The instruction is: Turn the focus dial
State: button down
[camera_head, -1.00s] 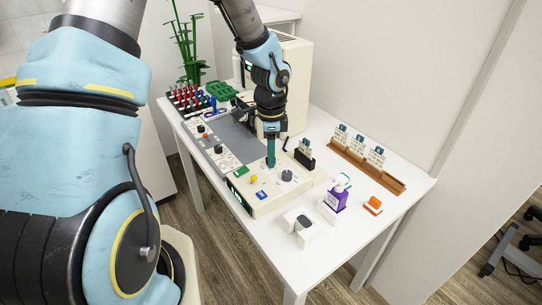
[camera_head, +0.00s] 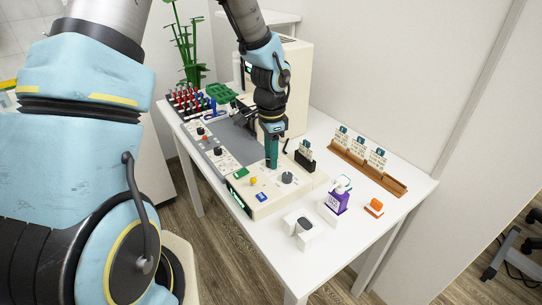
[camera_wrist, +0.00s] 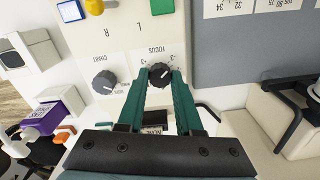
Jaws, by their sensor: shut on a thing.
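The focus dial (camera_wrist: 160,75) is a round black knob with a pale pointer line, under the printed word FOCUS on the cream control panel (camera_wrist: 125,40). My gripper (camera_wrist: 160,77) has its two green fingers on either side of this knob and is shut on it. In the head view my gripper (camera_head: 271,160) points straight down at the panel box (camera_head: 262,205) and hides the focus dial.
A black card holder (camera_head: 306,163) stands close to my gripper. A purple-and-white bottle (camera_head: 336,200), a white device (camera_head: 300,227) and a wooden rack (camera_head: 366,167) stand to the right.

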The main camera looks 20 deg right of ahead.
jog(key=c, duration=0.6)
grip_release()
jog(key=shift+r, duration=0.15)
notch_tip(320, 180, up, 11)
jog(key=shift+f+b, duration=0.2)
jog(key=shift+b, duration=0.45)
jog(key=s+a+n, duration=0.1)
jog(key=a+n, duration=0.4)
jog(key=a, duration=0.3)
jog(key=s+a+n+t, duration=0.1)
jog(key=a+n, duration=0.5)
jog(key=a, duration=0.3)
jog(key=s+a+n, duration=0.2)
jog(key=a+n, duration=0.3)
jog(key=a, duration=0.4)
jog(key=shift+a+t, duration=0.15)
jog(key=shift+t, duration=0.15)
jog(key=shift+w, duration=0.1)
